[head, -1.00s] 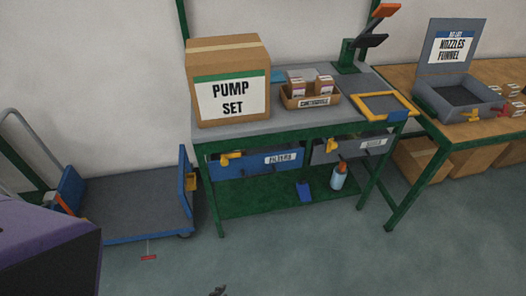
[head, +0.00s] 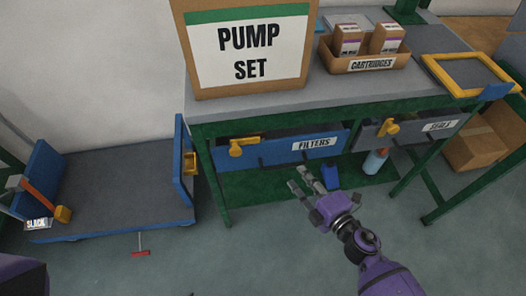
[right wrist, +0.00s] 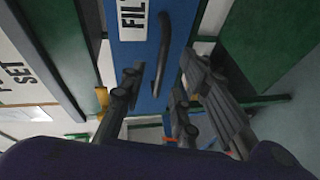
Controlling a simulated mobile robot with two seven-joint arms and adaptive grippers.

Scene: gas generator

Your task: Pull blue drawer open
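The blue drawer (head: 270,152), labelled FILTERS, sits shut under the left part of the workbench. A yellow latch (head: 243,147) is on its left side and a dark bar handle (head: 290,161) runs along its front. My right gripper (head: 300,179) is open and empty, just in front of and below the handle. In the right wrist view, the blue drawer front (right wrist: 147,75) fills the middle. The dark handle (right wrist: 162,50) lies between the spread fingers of my right gripper (right wrist: 165,88), beyond their tips, apparently without contact. My left gripper is out of view.
A grey drawer (head: 410,130) with a yellow latch is to the right. A blue scoop (head: 331,176) and a spray bottle (head: 376,162) stand on the green lower shelf. A blue trolley (head: 110,195) is at left. The floor in front is clear.

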